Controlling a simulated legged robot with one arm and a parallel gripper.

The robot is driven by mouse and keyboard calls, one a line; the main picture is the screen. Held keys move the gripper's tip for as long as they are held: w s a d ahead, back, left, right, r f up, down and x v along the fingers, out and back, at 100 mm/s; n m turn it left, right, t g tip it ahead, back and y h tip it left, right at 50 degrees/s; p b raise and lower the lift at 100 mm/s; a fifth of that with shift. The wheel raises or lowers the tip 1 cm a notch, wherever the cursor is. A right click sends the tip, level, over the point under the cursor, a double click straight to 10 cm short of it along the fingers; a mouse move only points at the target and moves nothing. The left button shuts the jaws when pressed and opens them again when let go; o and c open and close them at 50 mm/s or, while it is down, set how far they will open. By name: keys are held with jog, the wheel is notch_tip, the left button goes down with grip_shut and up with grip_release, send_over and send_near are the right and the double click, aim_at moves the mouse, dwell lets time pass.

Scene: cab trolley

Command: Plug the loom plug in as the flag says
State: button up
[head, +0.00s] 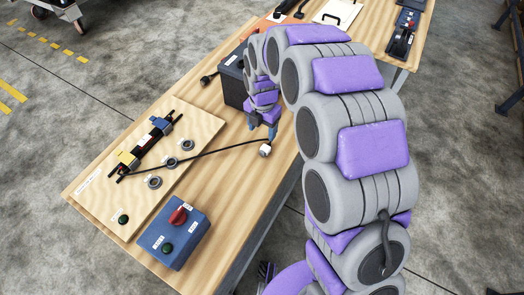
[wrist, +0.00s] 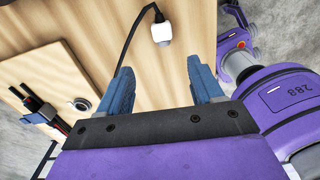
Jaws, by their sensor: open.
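The loom plug (head: 265,149) is a small white block on the end of a black cable, lying on the wooden table beside the board. It also shows in the wrist view (wrist: 162,33), ahead of my gripper. My gripper (head: 262,133) is open and empty, just beyond the plug in the head view. Its blue fingers are apart in the wrist view (wrist: 168,82). Three round grey sockets (head: 172,162) with small white labels sit on the pale board (head: 103,203). A black loom with yellow and blue blocks (head: 148,143) lies on the board. I cannot make out a flag.
A blue box with a red knob (head: 174,234) and a green button stands at the table's near end. A dark box (head: 234,88) stands behind my gripper. Bare wooden table (head: 223,180) lies right of the board. A blue device (head: 401,38) is at the far end.

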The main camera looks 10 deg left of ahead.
jog(key=b, duration=0.1)
send_over(265, 148)
jog(key=f, duration=0.5)
jog(key=shift+s+d+f, duration=0.1)
jog(key=shift+s+d, duration=0.3)
jog(key=shift+f, duration=0.4)
jog(key=shift+a+f, duration=0.15)
jog(key=shift+a, duration=0.7)
jog(key=shift+w+d+f+b, duration=0.15)
jog(key=shift+d+f+b, duration=0.2)
jog(key=shift+f, duration=0.1)
jog(key=f, duration=0.1)
jog(key=f+b, duration=0.1)
jog(key=f, duration=0.1)
jog(key=shift+w+d+f, duration=0.25)
jog(key=shift+w+d, duration=0.1)
jog(key=shift+d, duration=0.05)
jog(key=shift+a+f, duration=0.1)
jog(key=shift+f, duration=0.25)
jog(key=shift+a, duration=0.45)
jog(key=shift+d, duration=0.3)
jog(key=shift+c, duration=1.2)
jog(key=shift+d, duration=0.15)
jog(key=c, duration=0.3)
jog(key=shift+a, duration=0.3)
jog(key=c, duration=0.6)
